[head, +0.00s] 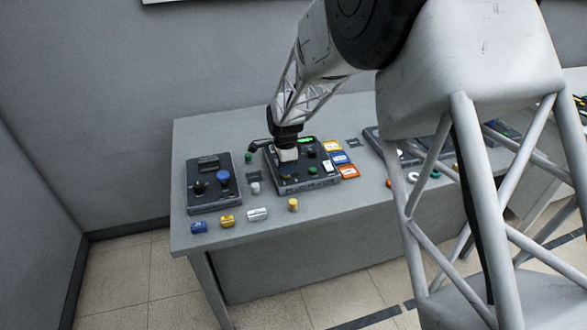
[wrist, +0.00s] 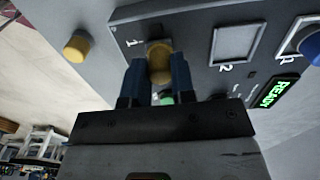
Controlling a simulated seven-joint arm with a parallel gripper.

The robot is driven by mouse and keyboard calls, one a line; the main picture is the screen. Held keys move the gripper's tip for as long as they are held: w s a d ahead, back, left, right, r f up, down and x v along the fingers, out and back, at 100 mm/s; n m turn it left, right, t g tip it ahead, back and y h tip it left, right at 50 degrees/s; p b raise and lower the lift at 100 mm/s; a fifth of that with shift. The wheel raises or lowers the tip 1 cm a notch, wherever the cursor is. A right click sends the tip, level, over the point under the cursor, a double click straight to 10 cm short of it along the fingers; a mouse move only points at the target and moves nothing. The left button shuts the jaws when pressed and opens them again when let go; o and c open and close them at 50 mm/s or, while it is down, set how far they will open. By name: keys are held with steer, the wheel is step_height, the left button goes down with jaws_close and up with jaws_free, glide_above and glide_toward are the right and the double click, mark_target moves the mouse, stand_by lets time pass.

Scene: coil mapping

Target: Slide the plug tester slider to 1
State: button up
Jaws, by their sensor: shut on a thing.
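The plug tester (head: 300,180) is a dark panel on the table, under my gripper (head: 287,152) in the head view. In the wrist view its grey face (wrist: 185,20) carries square frames marked 1 and 2 and a green READY display (wrist: 277,93). My gripper (wrist: 157,72) is shut on a yellow-brown round piece (wrist: 159,63) at the frame marked 1. I cannot tell whether this piece is seated in the frame or just above it. A small second 1 is printed near the display. The slider cannot be clearly made out; my gripper hides part of the panel.
A second dark panel with a blue knob (head: 222,177) stands left on the grey table (head: 240,222). A yellow cylinder (head: 293,205) and several small blocks lie along the front. Orange and blue tiles (head: 342,158) sit right of the tester. My arm hides part of the right side.

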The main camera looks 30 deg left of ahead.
steer(key=shift+s+a, duration=0.4)
steer(key=shift+a, duration=0.05)
stand_by(1.1)
steer(key=o, duration=0.7)
steer(key=shift+r, duration=0.15)
step_height(320, 180, up, 7)
stand_by(0.9)
steer(key=shift+d, duration=0.15)
stand_by(0.3)
